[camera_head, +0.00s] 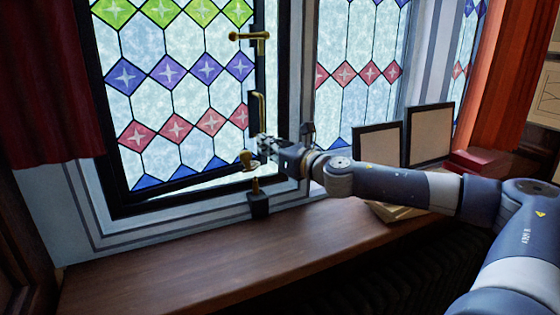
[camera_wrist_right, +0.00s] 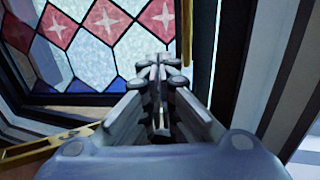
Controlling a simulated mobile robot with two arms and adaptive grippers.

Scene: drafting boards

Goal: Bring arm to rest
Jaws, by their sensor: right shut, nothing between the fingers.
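My right arm reaches in from the right in the head view. Its gripper (camera_head: 264,146) is at the right edge of the stained-glass window (camera_head: 180,85), close to the brass handle (camera_head: 258,112). In the right wrist view the gripper (camera_wrist_right: 160,62) is shut with nothing between its fingers. The pink and blue panes (camera_wrist_right: 100,30) show behind the fingertips. A vertical brass bar (camera_wrist_right: 186,30) stands just right of the fingertips. I cannot tell whether the gripper touches the brass parts. My left gripper does not show.
A wooden sill (camera_head: 190,262) runs below the window and is mostly bare at the left. A brass latch (camera_head: 249,40) is above the handle. A small dark block (camera_head: 258,203) is below the gripper. Framed panels (camera_head: 378,147) and a red box (camera_head: 482,162) stand at the right.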

